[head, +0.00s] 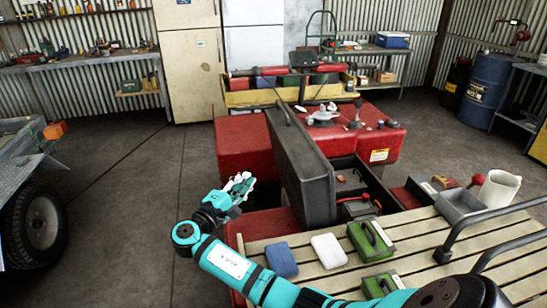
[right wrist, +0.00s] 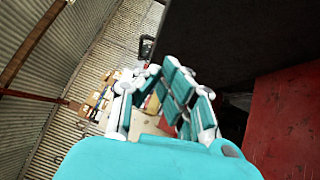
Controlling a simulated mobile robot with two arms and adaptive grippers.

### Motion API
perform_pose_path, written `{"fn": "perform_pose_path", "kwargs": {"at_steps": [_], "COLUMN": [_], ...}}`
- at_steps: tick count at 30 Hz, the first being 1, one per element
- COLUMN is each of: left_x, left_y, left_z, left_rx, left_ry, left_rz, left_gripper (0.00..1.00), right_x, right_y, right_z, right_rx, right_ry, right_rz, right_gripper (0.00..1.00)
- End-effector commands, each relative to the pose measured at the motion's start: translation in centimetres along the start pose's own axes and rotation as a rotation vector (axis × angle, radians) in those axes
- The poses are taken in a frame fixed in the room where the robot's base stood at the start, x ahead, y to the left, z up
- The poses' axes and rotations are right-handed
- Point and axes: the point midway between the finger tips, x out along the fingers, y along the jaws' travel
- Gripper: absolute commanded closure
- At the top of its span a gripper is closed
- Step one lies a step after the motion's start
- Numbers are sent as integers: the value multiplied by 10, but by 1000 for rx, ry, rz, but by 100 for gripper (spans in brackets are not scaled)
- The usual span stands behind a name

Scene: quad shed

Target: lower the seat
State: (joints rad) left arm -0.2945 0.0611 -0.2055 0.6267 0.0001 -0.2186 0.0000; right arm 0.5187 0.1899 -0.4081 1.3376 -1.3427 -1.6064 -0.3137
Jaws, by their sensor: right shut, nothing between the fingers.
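The black seat (head: 303,165) of the red quad stands raised on edge, nearly upright, in the middle of the head view. The open bay beside it shows a battery (head: 357,208) and dark trays. My right gripper (head: 240,183) is shut and empty, just left of the seat's lower part, with a small gap showing in the head view. In the right wrist view its teal and white fingers (right wrist: 160,92) point up past a large dark surface (right wrist: 245,35), which looks like the seat. My left gripper is not in view.
A slatted rack (head: 330,282) in front carries a blue cloth (head: 281,260), a white cloth (head: 328,251), green boxes (head: 371,241) and a white jug (head: 499,189). A black rail (head: 500,225) rises at right. A trailer wheel (head: 40,222) stands left. The floor between is clear.

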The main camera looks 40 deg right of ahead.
Motion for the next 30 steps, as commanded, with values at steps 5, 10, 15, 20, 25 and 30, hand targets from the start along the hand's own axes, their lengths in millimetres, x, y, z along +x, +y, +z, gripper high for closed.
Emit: {"fn": "perform_pose_path", "kwargs": {"at_steps": [5,10,15,20,25,30], "left_x": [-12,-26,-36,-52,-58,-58], "left_y": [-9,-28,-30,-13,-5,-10], "left_z": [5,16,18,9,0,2], "left_rx": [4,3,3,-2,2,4], "left_ry": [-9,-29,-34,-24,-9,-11], "left_rz": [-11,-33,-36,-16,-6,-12], "left_gripper": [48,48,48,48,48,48], "right_x": [26,64,99,115,123,124], "right_y": [4,5,4,4,1,0], "right_z": [1,1,1,19,27,28], "right_rx": [-1,-3,-3,-3,-1,-1], "right_ry": [-2,-3,-2,0,1,1], "right_rz": [2,1,1,0,-1,-1], "right_gripper": [100,100,100,100,100,100]}}
